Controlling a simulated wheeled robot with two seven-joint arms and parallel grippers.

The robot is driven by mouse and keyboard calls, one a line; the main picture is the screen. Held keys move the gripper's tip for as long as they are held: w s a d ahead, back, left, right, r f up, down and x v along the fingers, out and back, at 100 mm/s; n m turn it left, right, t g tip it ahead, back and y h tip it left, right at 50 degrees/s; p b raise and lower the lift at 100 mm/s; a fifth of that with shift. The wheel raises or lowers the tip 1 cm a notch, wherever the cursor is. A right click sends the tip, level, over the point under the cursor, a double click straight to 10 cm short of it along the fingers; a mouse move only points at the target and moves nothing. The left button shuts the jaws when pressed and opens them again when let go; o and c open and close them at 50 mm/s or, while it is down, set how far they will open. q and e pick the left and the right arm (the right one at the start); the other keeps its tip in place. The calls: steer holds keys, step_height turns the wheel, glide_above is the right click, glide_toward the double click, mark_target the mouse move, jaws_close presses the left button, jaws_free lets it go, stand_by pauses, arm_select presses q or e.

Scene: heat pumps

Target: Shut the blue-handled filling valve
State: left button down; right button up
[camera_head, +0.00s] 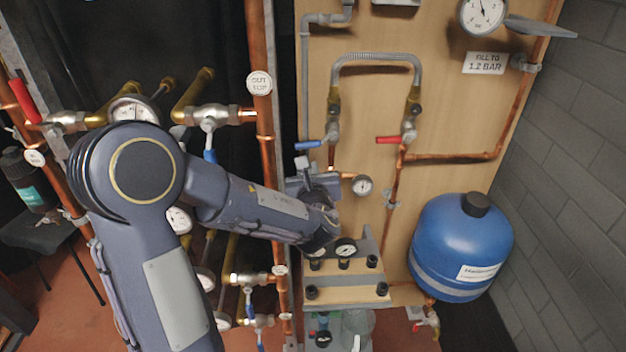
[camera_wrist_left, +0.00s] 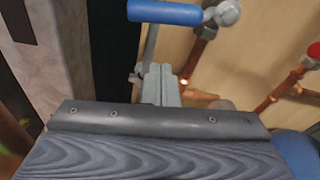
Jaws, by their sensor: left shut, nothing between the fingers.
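The filling valve's blue handle (camera_head: 308,145) is on the left leg of the grey braided hose loop on the wooden board. It points left from its valve body (camera_head: 332,130), roughly crosswise to the vertical pipe. The blue handle also shows at the top of the left wrist view (camera_wrist_left: 165,12). My left gripper (camera_head: 302,162) is just below the handle. Its pale fingers (camera_wrist_left: 160,72) are shut and empty, with the tips near the handle; I cannot tell whether they touch it. My right gripper is in neither view.
A red-handled valve (camera_head: 388,140) is on the loop's right leg. A small gauge (camera_head: 362,185) is right of my left wrist. A blue tank (camera_head: 460,247) stands lower right. Copper pipe (camera_head: 262,130) runs down the left, with another blue handle (camera_head: 210,156) beyond it.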

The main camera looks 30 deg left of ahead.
mark_target(308, 147)
arm_select(q)
steer(key=r, duration=0.1)
steer(key=r+p, duration=0.2)
steer(key=r, duration=0.1)
steer(key=shift+s+a, duration=0.15)
steer(key=shift+s, duration=0.2)
steer(key=shift+s+a+r+b, duration=0.1)
steer(key=shift+s+r+b, duration=0.05)
steer(key=shift+r+b, duration=0.75)
steer(key=shift+r, duration=0.1)
